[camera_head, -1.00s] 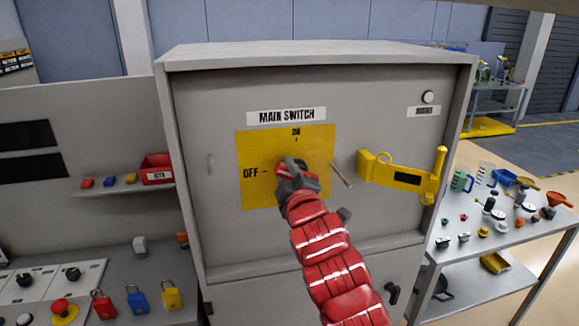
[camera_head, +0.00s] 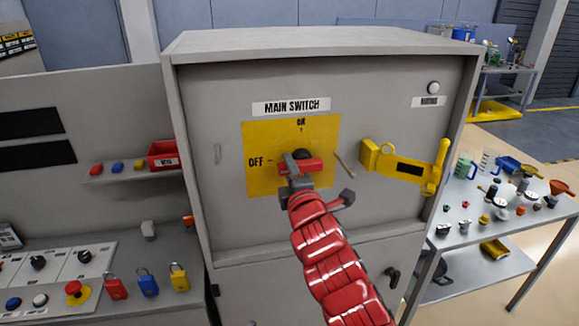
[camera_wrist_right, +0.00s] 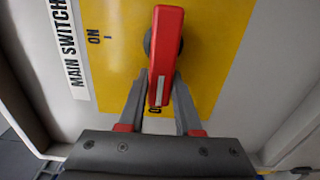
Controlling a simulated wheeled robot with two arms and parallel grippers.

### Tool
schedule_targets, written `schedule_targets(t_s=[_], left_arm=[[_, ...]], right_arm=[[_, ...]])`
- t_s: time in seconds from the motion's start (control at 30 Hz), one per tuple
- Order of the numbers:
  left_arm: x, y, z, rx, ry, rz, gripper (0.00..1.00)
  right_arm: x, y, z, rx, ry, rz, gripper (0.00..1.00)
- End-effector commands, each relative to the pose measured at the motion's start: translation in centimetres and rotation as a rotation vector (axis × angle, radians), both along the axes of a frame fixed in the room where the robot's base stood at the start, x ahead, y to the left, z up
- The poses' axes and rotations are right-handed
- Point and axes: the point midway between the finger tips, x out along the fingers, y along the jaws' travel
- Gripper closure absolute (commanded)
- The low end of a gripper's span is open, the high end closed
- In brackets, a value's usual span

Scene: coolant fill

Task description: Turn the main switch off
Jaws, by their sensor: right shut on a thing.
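The main switch has a red handle (camera_head: 311,166) on a black hub in a yellow plate (camera_head: 322,128) on the grey cabinet door. The handle lies about level, its outer end toward the OFF mark (camera_head: 256,162). The ON mark (camera_head: 301,122) is above the hub. My right gripper (camera_head: 292,167) is at the handle's outer part. In the right wrist view, its two fingers (camera_wrist_right: 160,88) are shut on the red handle (camera_wrist_right: 165,45), one on each side. The end of the handle partly hides the OFF lettering there. My left gripper is not in view.
A yellow hasp (camera_head: 405,168) sticks out on the door's right. Coloured padlocks (camera_head: 148,283) and a control panel (camera_head: 48,268) are at the left. A table (camera_head: 500,235) with small parts stands at the right.

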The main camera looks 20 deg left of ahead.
Motion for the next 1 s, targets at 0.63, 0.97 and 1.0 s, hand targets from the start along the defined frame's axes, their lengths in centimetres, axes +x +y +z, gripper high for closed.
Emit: schedule_targets(t_s=[0.63,0.97,1.0], left_arm=[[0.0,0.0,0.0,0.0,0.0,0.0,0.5],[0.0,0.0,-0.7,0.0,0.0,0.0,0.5],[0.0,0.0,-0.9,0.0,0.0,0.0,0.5]], right_arm=[[0.0,0.0,-0.1,-0.002,0.001,-0.001,0.38],[-0.9,-0.7,-0.1,0.0,-0.004,0.001,0.38],[-1.3,-0.9,-0.2,-0.001,-0.003,0.0,0.38]])
